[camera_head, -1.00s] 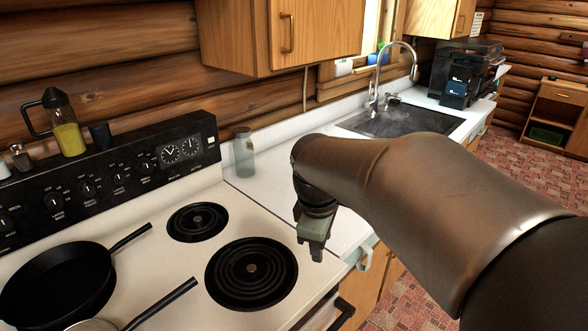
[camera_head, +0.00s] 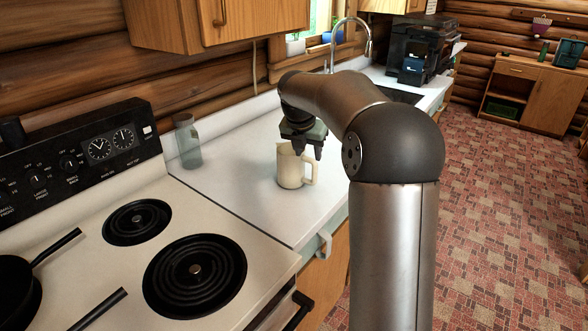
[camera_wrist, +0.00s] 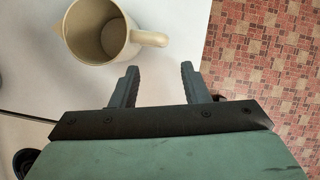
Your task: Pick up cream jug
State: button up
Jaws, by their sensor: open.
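The cream jug (camera_head: 291,169) stands upright on the white counter, right of the stove, with its handle to the right. My gripper (camera_head: 309,151) is above and just behind it in the head view, fingers pointing down. In the wrist view the jug (camera_wrist: 96,35) shows from above, its open mouth empty and its handle pointing right. My gripper's two fingers (camera_wrist: 157,82) are spread apart with nothing between them. The handle lies ahead of the gap between the fingers and looks clear of both.
A glass bottle (camera_head: 187,141) stands at the back of the counter (camera_head: 240,182) near the stove. The stove (camera_head: 130,262) with coil burners and black pans is on the left. An upper cabinet (camera_head: 215,22) hangs above. Counter around the jug is clear; its front edge is close.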

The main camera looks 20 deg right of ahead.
aim_at(313, 170)
jog(key=shift+d+p+x, duration=0.2)
jog(key=shift+p+x, duration=0.15)
jog(key=shift+x, duration=4.55)
jog(key=shift+s, duration=0.15)
grip_shut()
